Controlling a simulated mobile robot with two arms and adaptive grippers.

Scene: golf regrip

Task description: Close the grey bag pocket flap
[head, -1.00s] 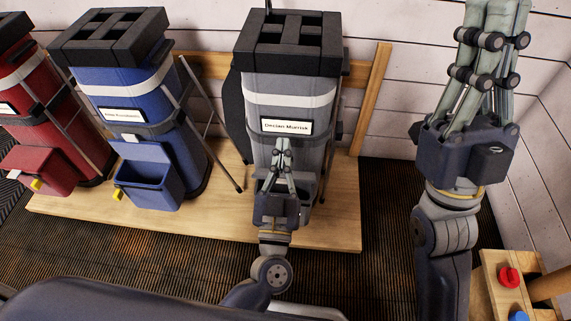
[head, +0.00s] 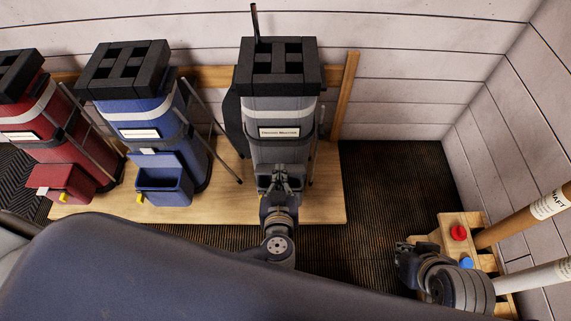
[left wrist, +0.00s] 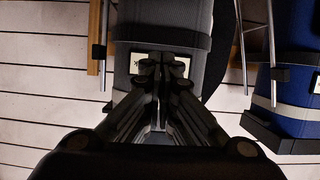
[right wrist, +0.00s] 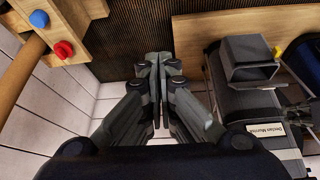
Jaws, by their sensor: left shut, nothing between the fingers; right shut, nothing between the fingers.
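The grey bag (head: 282,104) stands upright on a wooden base, with a name label on its front. Its grey pocket (right wrist: 249,73) shows in the right wrist view as a box on the bag's front; it looks open, but I cannot make out the flap clearly. My left gripper (head: 280,180) is shut and empty, low in front of the grey bag, and hides the pocket in the head view. In the left wrist view its fingertips (left wrist: 160,62) overlap the label. My right gripper (head: 402,250) is shut and empty, low at the right, away from the bag.
A blue bag (head: 150,105) with an open pocket and a red bag (head: 40,125) stand to the left. A wooden stand (head: 459,222) with red and blue knobs is beside my right gripper. Dark floor (head: 385,180) between base and right wall is clear.

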